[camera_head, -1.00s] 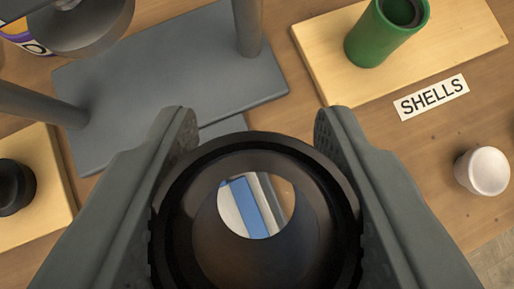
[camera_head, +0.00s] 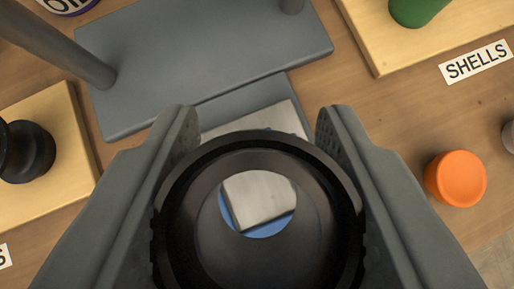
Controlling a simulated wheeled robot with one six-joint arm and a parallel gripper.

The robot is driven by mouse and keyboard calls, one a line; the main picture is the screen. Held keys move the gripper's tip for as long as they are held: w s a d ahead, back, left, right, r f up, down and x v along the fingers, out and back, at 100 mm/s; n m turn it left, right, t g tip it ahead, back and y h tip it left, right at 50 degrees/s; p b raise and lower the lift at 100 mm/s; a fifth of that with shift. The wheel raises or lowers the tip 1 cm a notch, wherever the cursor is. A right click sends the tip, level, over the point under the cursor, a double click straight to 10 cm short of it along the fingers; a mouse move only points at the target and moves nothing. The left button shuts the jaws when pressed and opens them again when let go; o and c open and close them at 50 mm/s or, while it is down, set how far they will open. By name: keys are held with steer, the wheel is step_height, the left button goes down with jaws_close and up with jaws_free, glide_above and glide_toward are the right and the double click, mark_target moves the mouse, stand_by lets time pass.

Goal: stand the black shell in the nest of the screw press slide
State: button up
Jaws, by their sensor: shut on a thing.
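My gripper (camera_head: 257,130) is shut on the black shell (camera_head: 175,205), a hollow black tube, one jaw on each side. I look down through its bore and see a grey metal piece with blue beneath or beside it. The screw press shows as a grey base plate (camera_head: 215,70) with a left post (camera_head: 70,55) and the foot of another post (camera_head: 291,5). A grey slide (camera_head: 240,103) reaches out from the plate toward me, with a light metal block (camera_head: 275,120) on it. The shell hides the near part of the slide, and I cannot make out the nest.
A wooden board (camera_head: 375,45) at upper right bears a green shell (camera_head: 415,8), beside a SHELLS label (camera_head: 475,62). An orange round piece (camera_head: 456,178) stands at right. A black part (camera_head: 27,150) sits on a left board (camera_head: 70,185).

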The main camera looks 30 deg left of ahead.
mark_target(259, 174)
steer(key=shift+f, duration=2.45)
steer(key=shift+f, duration=0.95)
steer(key=o, duration=1.3)
steer(key=shift+s, duration=0.1)
steer(key=v, duration=1.7)
steer(key=shift+s+d+r, duration=0.1)
